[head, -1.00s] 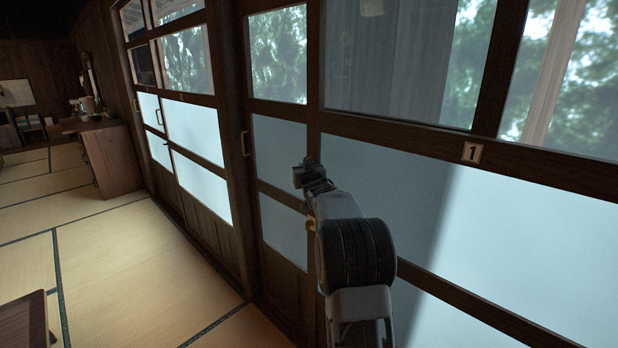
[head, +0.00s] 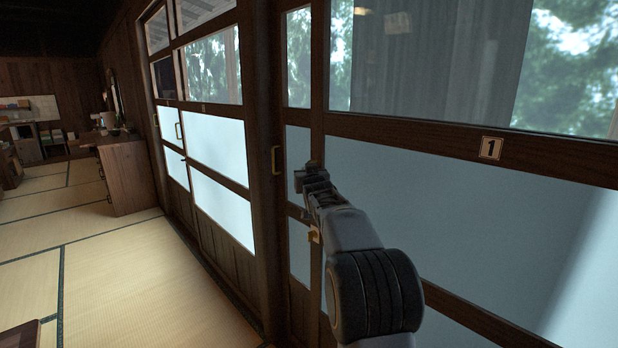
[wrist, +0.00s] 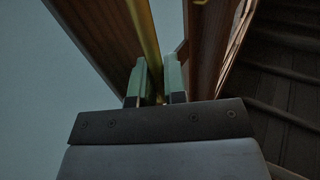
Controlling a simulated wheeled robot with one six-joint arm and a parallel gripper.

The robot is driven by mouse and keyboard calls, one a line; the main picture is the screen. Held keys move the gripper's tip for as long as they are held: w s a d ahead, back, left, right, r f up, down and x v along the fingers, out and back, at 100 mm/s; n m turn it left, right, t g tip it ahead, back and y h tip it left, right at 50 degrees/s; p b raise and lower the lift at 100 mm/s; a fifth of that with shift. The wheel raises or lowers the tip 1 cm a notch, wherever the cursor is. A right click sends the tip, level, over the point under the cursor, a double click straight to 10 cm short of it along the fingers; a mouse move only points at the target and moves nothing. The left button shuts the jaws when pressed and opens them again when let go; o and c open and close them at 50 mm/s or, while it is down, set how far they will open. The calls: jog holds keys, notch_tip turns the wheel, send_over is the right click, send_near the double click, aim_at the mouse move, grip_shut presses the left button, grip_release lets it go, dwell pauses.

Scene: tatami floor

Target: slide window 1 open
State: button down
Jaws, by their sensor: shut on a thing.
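Window 1 (head: 420,150) is a dark wooden framed panel with clear glass above and frosted glass below. A number 1 plate (head: 490,148) sits on its cross rail. My gripper (head: 309,172) is at the left upright of this panel in the head view. In the wrist view my gripper (wrist: 160,82) has its two green fingers closed around a vertical brass handle (wrist: 145,32). In the head view my gripper and arm hide most of that handle.
A narrow strip of another pane (head: 298,150) shows left of window 1. Another brass handle (head: 277,160) is left of that strip. More panels line the wall further left. Tatami floor (head: 130,280) is clear at left, with a wooden cabinet (head: 125,175) beyond.

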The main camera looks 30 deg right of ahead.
jog(key=c, duration=1.5)
grip_release()
jog(key=shift+o, duration=0.2)
jog(key=b+v, duration=0.1)
jog(key=v, duration=1.3)
jog(key=shift+w, duration=0.1)
